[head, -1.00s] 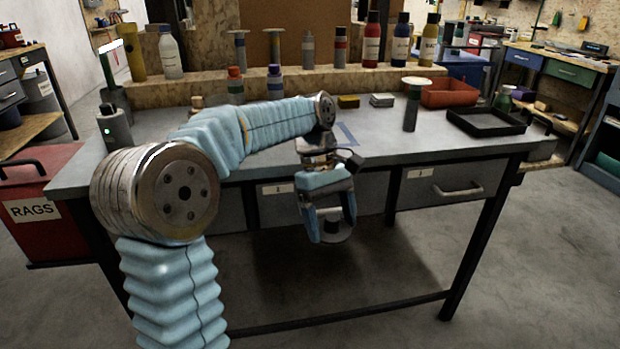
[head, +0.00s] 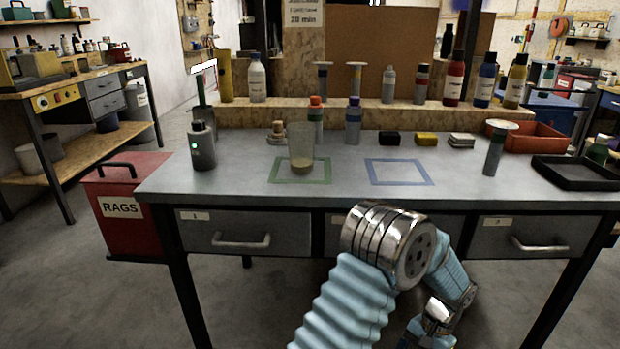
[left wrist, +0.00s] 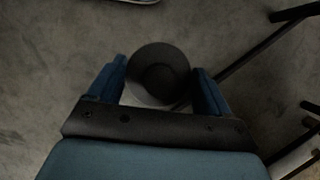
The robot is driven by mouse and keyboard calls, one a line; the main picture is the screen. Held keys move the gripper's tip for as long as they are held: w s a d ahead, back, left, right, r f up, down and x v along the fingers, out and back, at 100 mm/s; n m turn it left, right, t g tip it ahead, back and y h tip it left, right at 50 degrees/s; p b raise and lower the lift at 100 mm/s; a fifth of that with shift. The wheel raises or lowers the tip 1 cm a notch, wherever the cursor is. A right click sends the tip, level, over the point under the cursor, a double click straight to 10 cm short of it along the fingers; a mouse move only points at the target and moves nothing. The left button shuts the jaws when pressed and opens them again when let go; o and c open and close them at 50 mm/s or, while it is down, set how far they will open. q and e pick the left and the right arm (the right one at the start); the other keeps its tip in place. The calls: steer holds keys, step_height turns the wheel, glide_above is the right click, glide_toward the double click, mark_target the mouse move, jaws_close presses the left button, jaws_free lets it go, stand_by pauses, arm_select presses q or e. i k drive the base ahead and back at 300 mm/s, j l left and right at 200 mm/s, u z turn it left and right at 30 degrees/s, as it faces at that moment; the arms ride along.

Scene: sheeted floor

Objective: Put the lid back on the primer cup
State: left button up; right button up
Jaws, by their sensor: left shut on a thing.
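The primer cup (head: 301,146), clear with a little beige content at the bottom, stands upright and uncovered inside a green square outline (head: 328,176) on the grey bench. My left gripper (left wrist: 160,80) is shut on the lid (left wrist: 160,58), a dark grey round disc with a darker round middle, seen over the floor in the left wrist view. In the head view my left arm hangs in front of the bench, right of the cup and lower than the bench top. Its gripper end runs to the bottom edge, and the lid cannot be made out there. My right gripper is not in view.
A blue square outline (head: 398,172) right of the cup is empty. Behind stand a small cork-coloured item (head: 277,132) and several bottles. A grey cylinder with a pale top (head: 495,152) and black tray (head: 575,172) are right.

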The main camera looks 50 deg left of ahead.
mark_target(301, 136)
steer(key=k+u, duration=0.1)
steer(key=u, duration=0.35)
steer(key=k+u, duration=0.15)
steer(key=u, duration=0.3)
steer(key=k+u, duration=0.1)
steer(key=u, duration=0.35)
